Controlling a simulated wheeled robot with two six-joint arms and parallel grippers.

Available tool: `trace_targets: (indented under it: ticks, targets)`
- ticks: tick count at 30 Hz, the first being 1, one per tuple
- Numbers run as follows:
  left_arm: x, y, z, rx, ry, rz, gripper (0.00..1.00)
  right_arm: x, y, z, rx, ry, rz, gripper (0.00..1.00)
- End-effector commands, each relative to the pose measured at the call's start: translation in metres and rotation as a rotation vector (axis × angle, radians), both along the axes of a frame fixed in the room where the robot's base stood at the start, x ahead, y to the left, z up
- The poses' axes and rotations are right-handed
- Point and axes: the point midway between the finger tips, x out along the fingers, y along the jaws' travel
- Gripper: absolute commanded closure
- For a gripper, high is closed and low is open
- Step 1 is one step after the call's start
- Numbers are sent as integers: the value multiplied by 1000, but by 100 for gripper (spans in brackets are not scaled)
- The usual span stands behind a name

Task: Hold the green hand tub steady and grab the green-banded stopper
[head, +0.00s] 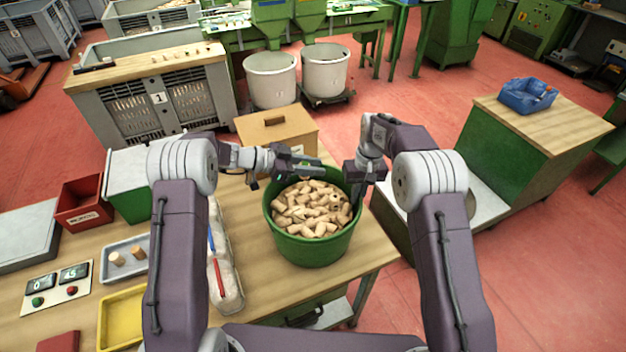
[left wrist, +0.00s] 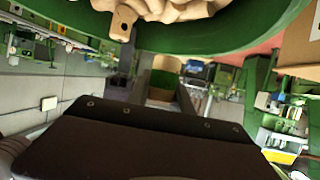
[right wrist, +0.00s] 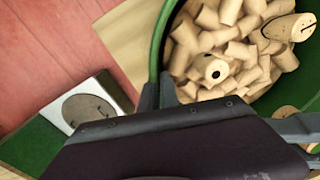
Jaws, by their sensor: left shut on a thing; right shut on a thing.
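The green hand tub (head: 312,250) stands on the wooden bench near its right edge, full of pale cork stoppers (head: 310,208). My left gripper (head: 305,168) is above the back of the tub, shut on the green-banded stopper. In the left wrist view this stopper (left wrist: 163,78) is cork-coloured with a green band round its middle, apart from the pile. My right gripper (head: 364,176) is shut on the tub's right rim; the right wrist view shows the rim (right wrist: 156,45) running down to its fingers (right wrist: 158,95).
A cardboard box (head: 275,130) stands close behind the tub. A clear long container (head: 225,265) lies left of it. Farther left are a grey tray (head: 125,274) with two stoppers, a yellow tray (head: 122,315) and a red bin (head: 85,205). Bare bench lies in front of the tub.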

Motion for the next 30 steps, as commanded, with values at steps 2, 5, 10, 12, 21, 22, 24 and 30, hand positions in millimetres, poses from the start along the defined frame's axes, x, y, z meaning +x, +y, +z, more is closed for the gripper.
trace_targets:
  ticks: [2,5,10,12,21,22,24,30]
  targets:
    - [0,0,15,1,-3,0,100,1,0,1,2,-3,0,100]
    - [0,0,25,1,-1,0,100,1,0,1,2,-3,0,100]
    - [0,0,29,0,2,1,100,1,0,1,2,-3,0,100]
    - [0,0,28,0,2,1,100,1,0,1,2,-3,0,100]
    - [0,0,28,1,1,0,100,0,0,1,0,-2,0,69]
    - [0,0,28,1,1,0,100,0,0,1,0,-2,0,69]
    - [0,0,28,1,1,0,100,0,0,1,0,-1,0,69]
    - [0,0,28,1,1,0,100,1,-1,23,1,-6,1,69]
